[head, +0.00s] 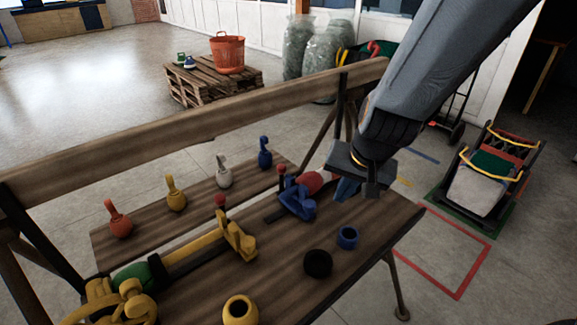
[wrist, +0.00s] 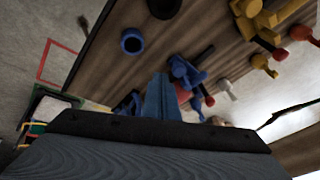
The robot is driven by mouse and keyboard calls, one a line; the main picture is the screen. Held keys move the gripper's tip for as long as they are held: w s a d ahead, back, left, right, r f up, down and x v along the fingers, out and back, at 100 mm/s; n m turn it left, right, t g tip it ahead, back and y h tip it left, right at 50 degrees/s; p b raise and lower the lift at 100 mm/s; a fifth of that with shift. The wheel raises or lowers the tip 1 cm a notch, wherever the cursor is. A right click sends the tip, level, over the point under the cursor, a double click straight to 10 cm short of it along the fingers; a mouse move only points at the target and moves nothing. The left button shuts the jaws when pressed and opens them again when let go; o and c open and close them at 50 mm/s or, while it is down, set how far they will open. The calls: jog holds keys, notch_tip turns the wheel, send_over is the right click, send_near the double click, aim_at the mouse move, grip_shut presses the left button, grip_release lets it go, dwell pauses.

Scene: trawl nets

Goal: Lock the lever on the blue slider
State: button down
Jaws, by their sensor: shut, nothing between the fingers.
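The blue slider (head: 300,203) sits on the wooden bench, right of the yellow slider (head: 238,238). In the wrist view the blue slider (wrist: 183,72) is right of my fingers. Its lever has a red knob (head: 281,170) and stands up behind the slider in the head view. The knob (wrist: 210,101) also shows in the wrist view at the end of a dark rod. My gripper (head: 346,190) is just right of the slider, apart from it as far as I can see. Its blue fingers (wrist: 161,97) are together and empty. Whether the lever is locked is unclear.
A blue ring (head: 347,237), a black ring (head: 318,263) and a yellow ring (head: 240,310) lie on the front bench. Red, yellow, white and blue shackle-like pieces (head: 175,192) stand behind. A wooden rail (head: 190,130) runs behind the bench. The bench's right end is fairly clear.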

jog(key=w+a+r+m+t+p, duration=0.1)
jog(key=w+a+r+m+t, duration=0.2)
jog(key=w+a, duration=0.3)
jog(key=shift+a+r+m, duration=0.25)
jog(key=shift+a+m, duration=0.15)
jog(key=shift+a, duration=0.75)
jog(key=shift+f, duration=0.1)
jog(key=b, duration=0.3)
send_near(282, 180)
jog(key=d, duration=0.1)
jog(key=w+d+f, duration=0.1)
jog(key=d, duration=0.1)
jog(key=shift+w+f, duration=0.15)
jog(key=shift+w, duration=0.15)
jog(key=shift+w+a+f+p, duration=0.15)
jog(key=shift+w+a+p, duration=0.5)
jog(key=shift+a, duration=0.3)
jog(key=shift+w+d, duration=0.1)
jog(key=shift+w, duration=0.05)
